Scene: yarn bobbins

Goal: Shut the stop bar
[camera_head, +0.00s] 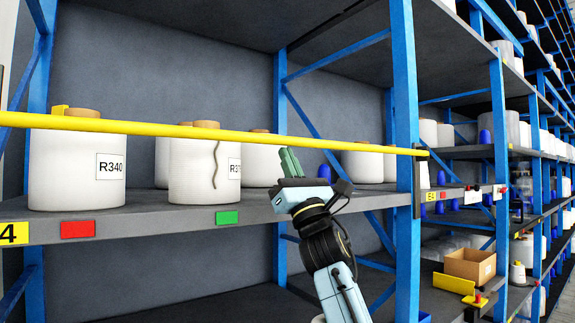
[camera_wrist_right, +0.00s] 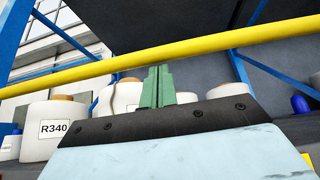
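The yellow stop bar (camera_head: 230,134) runs across the front of the shelf bay, in front of the white bobbins. Its right end meets the dark bracket (camera_head: 418,200) on the blue post; I cannot tell if it is latched there. Its left end is out of view. The bar also crosses the right wrist view (camera_wrist_right: 210,42). My right gripper (camera_head: 289,160) has its green fingers together, with nothing seen between them. The fingertips (camera_wrist_right: 157,72) point up just below the bar in both views; I cannot tell whether they touch it. My left gripper is not in view.
Several bobbins, one labelled R340 (camera_head: 80,165), stand on the grey shelf (camera_head: 150,219). A red tag (camera_head: 78,229) and a green tag (camera_head: 228,217) are on its front edge. The blue post (camera_head: 405,90) stands right of my right arm. A cardboard box (camera_head: 470,265) sits lower right.

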